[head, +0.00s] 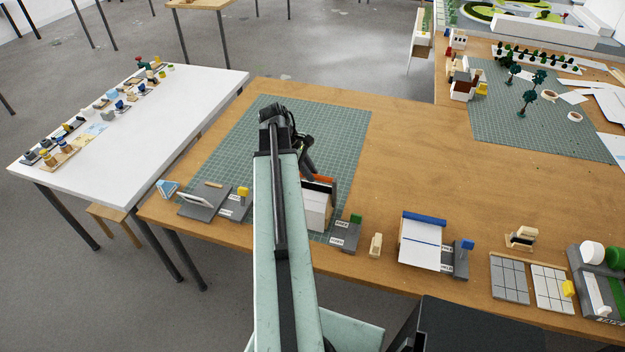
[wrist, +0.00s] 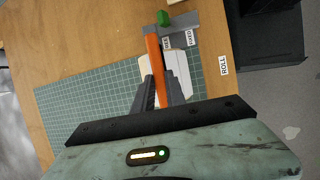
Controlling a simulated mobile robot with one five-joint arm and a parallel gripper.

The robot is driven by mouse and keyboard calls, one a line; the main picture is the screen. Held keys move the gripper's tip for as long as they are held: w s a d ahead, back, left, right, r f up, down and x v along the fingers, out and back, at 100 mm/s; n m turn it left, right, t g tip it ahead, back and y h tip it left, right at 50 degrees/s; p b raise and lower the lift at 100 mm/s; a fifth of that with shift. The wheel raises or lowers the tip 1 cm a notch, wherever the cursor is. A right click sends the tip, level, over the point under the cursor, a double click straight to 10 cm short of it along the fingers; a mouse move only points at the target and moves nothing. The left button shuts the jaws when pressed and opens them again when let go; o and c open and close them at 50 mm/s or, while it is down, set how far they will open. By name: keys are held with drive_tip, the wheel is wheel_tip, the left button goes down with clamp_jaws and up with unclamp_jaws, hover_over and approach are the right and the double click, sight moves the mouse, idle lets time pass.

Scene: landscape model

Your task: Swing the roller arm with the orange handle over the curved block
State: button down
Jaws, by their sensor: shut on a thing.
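The orange handle (wrist: 155,55) of the roller arm runs lengthwise in the wrist view. My gripper (wrist: 157,88) is shut on it, with a dark finger on each side. In the head view a bit of the orange handle (head: 323,179) shows just right of my arm, above a pale block (head: 316,212) that looks like the curved block. Its left part is hidden by my arm. In the wrist view the pale block (wrist: 180,66) lies beside and partly under the handle. The rest of the roller arm is mostly hidden.
A grey base with a green knob (head: 355,219) stands right of the block. A green cutting mat (head: 347,140) lies behind. A small wooden piece (head: 376,245) stands between.

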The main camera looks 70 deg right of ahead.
drive_tip(key=shift+w+d+r+y, duration=0.1)
drive_tip(key=shift+d+y, duration=0.5)
drive_tip(key=shift+d, duration=0.25)
drive_tip(key=shift+w+d+y, duration=0.1)
drive_tip(key=shift+d+y, duration=0.4)
drive_tip(key=shift+d, duration=0.4)
drive_tip(key=shift+d+n, duration=0.1)
drive_tip(key=shift+n, duration=0.2)
drive_tip(key=shift+d, duration=0.1)
